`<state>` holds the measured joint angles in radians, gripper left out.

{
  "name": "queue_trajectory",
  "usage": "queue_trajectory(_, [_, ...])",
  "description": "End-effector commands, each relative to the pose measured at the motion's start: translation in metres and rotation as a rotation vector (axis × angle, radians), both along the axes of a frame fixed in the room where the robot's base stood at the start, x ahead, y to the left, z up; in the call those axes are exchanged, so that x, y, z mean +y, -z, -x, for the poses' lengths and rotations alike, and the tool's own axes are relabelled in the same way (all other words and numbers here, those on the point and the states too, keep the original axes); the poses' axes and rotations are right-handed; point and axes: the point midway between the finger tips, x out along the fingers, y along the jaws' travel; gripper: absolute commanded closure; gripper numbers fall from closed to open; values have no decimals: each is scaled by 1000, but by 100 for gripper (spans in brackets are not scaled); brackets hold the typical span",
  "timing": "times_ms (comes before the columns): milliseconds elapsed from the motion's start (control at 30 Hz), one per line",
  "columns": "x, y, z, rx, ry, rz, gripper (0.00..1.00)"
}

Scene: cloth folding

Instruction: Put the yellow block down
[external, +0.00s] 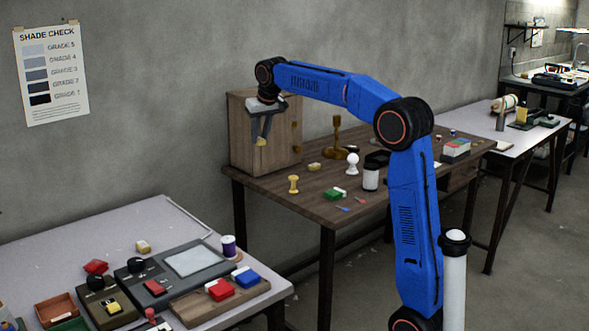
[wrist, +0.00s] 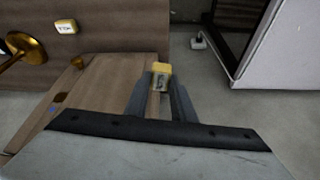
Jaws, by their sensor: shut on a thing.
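My gripper (external: 261,142) is shut on a small yellow block (external: 261,142) in the external view. It holds the block in the air in front of the wooden cabinet (external: 241,130), well above the table top. In the wrist view the yellow block (wrist: 161,70) sits between the fingertips of my gripper (wrist: 160,78), with a dark mark on its pale face. The cabinet's wooden top (wrist: 100,85) shows below and left of it. I cannot tell the exact gap between block and cabinet.
A pale table (external: 60,245) with devices stands at front left.

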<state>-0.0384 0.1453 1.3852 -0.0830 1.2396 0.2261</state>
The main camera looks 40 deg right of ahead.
Motion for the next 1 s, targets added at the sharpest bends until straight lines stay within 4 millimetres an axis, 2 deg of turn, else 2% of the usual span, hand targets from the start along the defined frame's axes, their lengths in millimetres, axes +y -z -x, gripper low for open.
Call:
queue_trajectory(33, [15, 7, 1, 0, -46, -1, 99])
queue_trajectory(200, [59, 23, -2, -1, -135, 0, 99])
queue_trajectory(367, [105, 36, -2, 3, -167, -1, 99])
queue_trajectory(567, [173, 52, 1, 4, -179, 1, 99])
queue_trajectory(800, [257, 71, 13, 1, -179, 2, 99])
queue_trajectory(1000, [312, 83, 27, -6, -178, 2, 99])
